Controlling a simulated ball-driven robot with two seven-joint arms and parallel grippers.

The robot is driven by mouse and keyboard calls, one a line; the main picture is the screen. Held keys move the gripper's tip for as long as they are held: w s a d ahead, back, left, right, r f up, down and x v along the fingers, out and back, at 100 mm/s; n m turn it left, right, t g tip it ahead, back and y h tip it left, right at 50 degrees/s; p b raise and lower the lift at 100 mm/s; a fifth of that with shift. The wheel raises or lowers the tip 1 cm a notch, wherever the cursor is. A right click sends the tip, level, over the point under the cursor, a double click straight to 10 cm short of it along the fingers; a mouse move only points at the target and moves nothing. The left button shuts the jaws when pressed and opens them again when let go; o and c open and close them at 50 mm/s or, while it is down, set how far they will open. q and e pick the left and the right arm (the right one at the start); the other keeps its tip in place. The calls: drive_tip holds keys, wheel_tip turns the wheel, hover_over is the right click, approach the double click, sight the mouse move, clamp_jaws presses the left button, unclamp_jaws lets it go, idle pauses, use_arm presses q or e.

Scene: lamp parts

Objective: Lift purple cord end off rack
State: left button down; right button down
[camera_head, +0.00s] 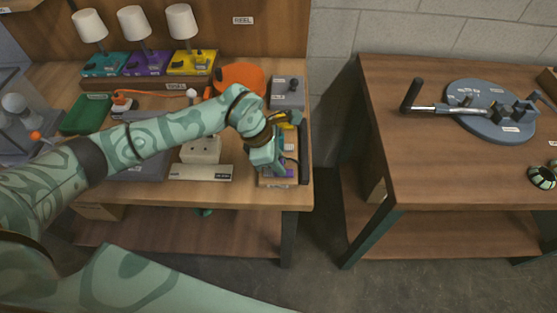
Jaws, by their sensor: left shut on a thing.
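My left arm reaches in from the left. Its gripper (280,160) is over the cord rack (264,184) at the right front corner of the left bench. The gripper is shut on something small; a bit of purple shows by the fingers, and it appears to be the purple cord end. The gripper and wrist hide most of the rack, so I cannot tell whether the cord end touches it. A yellow piece (290,117) shows at the rack's back. At the right edge, a mint and black part (542,177) looks like my right gripper, its fingers unclear.
Three lamps on teal, purple and yellow bases (190,62) stand at the back. A white block (201,149), an orange item (238,78) and a grey box (287,92) are near my arm. A gap separates the right bench (400,155), which bears a round grey plate (480,122).

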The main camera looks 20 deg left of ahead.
use_arm(q)
drive_tip(key=shift+r+p, duration=0.65)
drive_tip(key=shift+r, duration=0.2)
idle(0.3)
drive_tip(key=shift+r+p, duration=0.9)
drive_tip(key=shift+r, duration=0.25)
drive_tip(key=shift+r+p, duration=1.6)
drive_tip(key=shift+r, duration=0.45)
